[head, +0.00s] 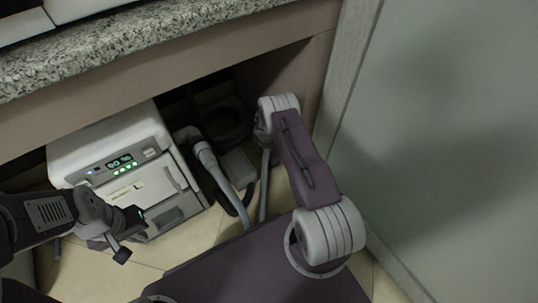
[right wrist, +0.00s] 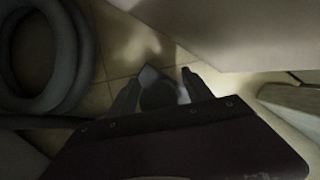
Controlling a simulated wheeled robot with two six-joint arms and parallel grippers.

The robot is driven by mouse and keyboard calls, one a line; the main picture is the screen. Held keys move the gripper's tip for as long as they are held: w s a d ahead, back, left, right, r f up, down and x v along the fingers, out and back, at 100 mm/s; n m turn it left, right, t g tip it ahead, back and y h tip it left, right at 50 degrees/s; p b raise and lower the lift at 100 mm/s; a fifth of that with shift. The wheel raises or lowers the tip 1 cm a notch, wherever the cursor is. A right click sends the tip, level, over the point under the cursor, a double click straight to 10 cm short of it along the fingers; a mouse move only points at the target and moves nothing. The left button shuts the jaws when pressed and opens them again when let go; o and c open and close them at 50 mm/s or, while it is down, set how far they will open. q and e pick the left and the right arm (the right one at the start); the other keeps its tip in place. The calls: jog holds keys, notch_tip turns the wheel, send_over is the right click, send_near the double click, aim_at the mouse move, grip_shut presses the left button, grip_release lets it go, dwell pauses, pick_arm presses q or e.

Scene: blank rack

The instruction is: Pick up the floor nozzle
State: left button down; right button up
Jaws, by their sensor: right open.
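A grey flat block (head: 237,168), which looks like the floor nozzle, lies on the tiles under the counter, right of the white machine. In the right wrist view a dark rounded piece (right wrist: 158,95) with a paler flat part behind it, probably the nozzle, shows between the fingers of my right gripper (right wrist: 160,88). Those fingers are apart, one on each side of it; I cannot tell whether they touch it. In the head view my right arm reaches under the counter and its fingertips are hidden. My left gripper (head: 131,236) is open and empty in front of the machine.
The white machine (head: 110,145) with a lit panel stands under the granite counter (head: 150,35). A grey curved pipe (head: 206,160) stands beside it. A coiled hose (right wrist: 75,60) lies left of my right gripper. A pale wall panel (head: 440,140) bounds the right.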

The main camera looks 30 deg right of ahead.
grip_shut()
dwell(1.3)
